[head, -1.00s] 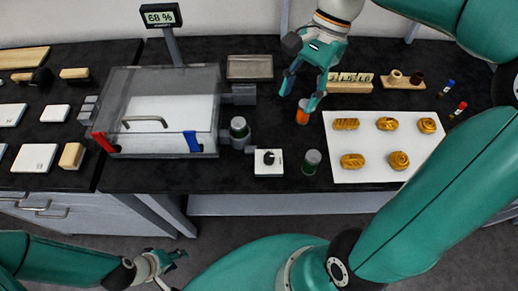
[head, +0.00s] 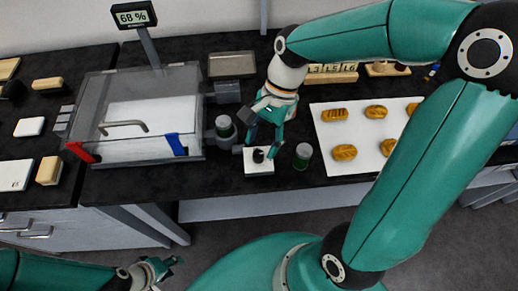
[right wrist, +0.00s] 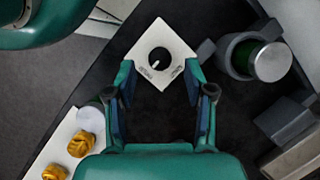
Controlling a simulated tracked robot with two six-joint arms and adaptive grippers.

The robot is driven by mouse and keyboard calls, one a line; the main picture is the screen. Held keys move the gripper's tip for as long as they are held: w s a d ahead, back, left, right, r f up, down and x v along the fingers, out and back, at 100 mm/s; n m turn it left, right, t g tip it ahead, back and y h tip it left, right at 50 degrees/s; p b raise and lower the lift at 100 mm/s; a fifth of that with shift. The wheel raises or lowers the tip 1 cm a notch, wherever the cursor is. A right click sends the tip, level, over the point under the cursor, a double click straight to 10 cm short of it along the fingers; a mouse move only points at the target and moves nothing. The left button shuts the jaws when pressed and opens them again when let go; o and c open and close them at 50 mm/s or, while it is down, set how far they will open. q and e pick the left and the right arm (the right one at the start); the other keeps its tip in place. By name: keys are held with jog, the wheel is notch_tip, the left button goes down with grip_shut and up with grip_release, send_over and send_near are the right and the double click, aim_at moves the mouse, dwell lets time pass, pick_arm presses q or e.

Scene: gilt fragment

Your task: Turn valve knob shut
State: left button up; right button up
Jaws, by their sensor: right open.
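The valve knob (head: 258,156) is a black round knob on a white square plate (head: 260,169) at the bench's front edge. In the right wrist view the knob (right wrist: 159,58) bears a short white mark pointing towards the lower left of the picture. Two small labels on the plate (right wrist: 160,32) are too small to read. My right gripper (head: 264,143) is open above the knob; in the right wrist view its fingertips (right wrist: 158,76) lie either side of the plate's near corner, with nothing between them. My left gripper (head: 158,268) is low in front of the bench, away from the knob.
A clear chamber (head: 135,110) with red and blue clips stands left, under a display (head: 133,14) reading 68 %. A jar in a grey holder (head: 224,128) is just left of the knob, a green jar (head: 302,156) just right.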

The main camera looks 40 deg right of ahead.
aim_at(259, 154)
jog(key=shift+x, duration=1.6)
jog(key=shift+r, duration=0.1)
grip_shut()
